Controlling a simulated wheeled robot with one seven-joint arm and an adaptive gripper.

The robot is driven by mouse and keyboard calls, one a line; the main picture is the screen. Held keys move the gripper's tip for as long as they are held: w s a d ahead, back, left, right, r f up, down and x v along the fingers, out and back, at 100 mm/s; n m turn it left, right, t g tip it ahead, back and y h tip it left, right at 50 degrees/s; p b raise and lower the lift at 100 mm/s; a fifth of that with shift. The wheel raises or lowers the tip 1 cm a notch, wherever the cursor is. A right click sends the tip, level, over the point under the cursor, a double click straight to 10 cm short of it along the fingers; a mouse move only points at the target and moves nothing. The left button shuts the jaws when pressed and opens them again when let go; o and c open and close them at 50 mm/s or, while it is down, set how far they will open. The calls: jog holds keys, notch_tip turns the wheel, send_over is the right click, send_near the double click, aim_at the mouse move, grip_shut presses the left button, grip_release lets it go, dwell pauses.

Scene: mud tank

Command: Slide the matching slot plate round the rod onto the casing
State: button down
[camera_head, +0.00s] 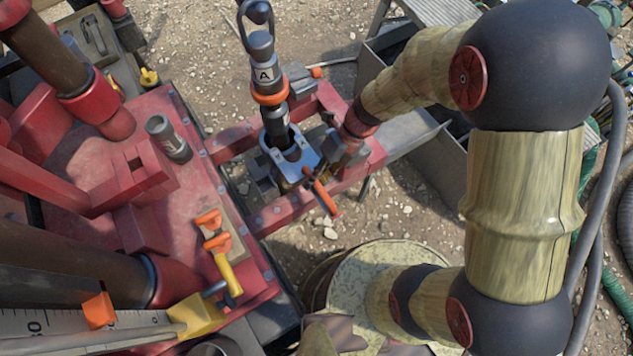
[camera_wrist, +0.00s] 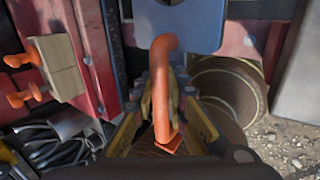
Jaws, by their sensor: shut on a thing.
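The rod (camera_head: 265,50) hangs upright in the head view, dark grey with a white label "A" and an orange collar. The blue-grey slot plate (camera_head: 290,157) is at the rod's lower end, with its slot sides to either side of the dark rod. Its orange handle (camera_head: 325,197) points toward the front right. In the wrist view the plate (camera_wrist: 180,25) is at the top, and the handle runs down between my gripper's fingers (camera_wrist: 168,112). The casing is mostly hidden beneath the plate; I cannot tell whether they touch.
Red beams (camera_head: 310,195) frame the opening around the rod. A red deck (camera_head: 120,150) at left carries a grey canister (camera_head: 167,139) and orange-handled tools on a wooden block (camera_wrist: 60,67). A round drum (camera_head: 370,280) stands in front. A grey metal trough (camera_head: 440,150) is behind my arm.

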aim_at(299, 162)
jog(key=shift+w+a+f+b, duration=0.1)
jog(key=shift+w+a+b, duration=0.4)
jog(key=shift+w, duration=0.3)
jog(key=shift+w+a+b, duration=0.45)
jog(key=shift+w+b, duration=0.05)
jog(key=shift+w, duration=0.3)
jog(key=shift+w+a+p, duration=0.6)
jog(key=shift+w+a, duration=0.05)
jog(key=shift+w, duration=0.35)
jog(key=shift+w+a+p, duration=0.55)
jog(key=shift+w+a, duration=0.05)
jog(key=shift+w, duration=0.5)
jog(key=shift+f+p, duration=0.4)
jog(key=shift+f, duration=0.1)
jog(key=c, duration=1.7)
grip_release()
jog(key=shift+f, duration=0.1)
